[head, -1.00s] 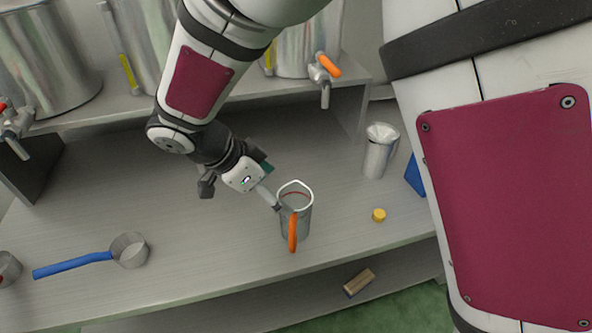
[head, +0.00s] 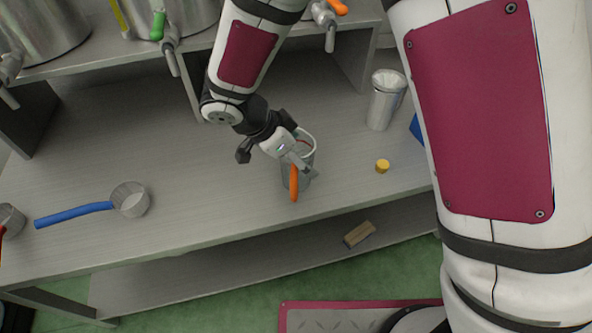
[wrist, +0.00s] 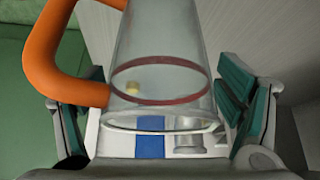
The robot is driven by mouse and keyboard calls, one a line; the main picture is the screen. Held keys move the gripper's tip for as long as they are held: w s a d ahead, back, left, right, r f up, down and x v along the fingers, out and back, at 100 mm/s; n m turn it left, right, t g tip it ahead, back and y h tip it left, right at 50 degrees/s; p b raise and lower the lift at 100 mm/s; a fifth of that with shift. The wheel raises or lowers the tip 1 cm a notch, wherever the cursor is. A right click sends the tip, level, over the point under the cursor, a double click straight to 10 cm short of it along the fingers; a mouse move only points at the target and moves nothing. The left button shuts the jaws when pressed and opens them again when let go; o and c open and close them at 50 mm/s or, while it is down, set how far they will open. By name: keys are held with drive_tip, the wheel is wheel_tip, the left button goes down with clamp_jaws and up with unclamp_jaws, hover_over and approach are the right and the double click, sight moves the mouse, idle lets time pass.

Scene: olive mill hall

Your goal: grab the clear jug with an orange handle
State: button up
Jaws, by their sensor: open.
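The clear jug (head: 298,176) stands upright on the metal bench, with its orange handle (head: 294,183) facing the front edge. In the wrist view the clear jug (wrist: 160,75) fills the middle, with a dark red band around it and the orange handle (wrist: 40,70) at the left. My gripper (head: 275,158) is at the jug, partly in front of it in the head view. In the wrist view my gripper (wrist: 160,115) is open, with one teal-padded finger at each side of the jug. The right finger stands apart from the wall; the left finger is near the handle's lower end.
A blue-handled ladle (head: 130,199) lies on the bench at the left. A metal cup (head: 385,100) and a yellow cap (head: 382,166) are right of the jug. Tanks with taps (head: 158,25) stand on a raised shelf behind. A wooden block (head: 359,234) lies on the lower shelf.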

drive_tip(key=c, duration=1.3)
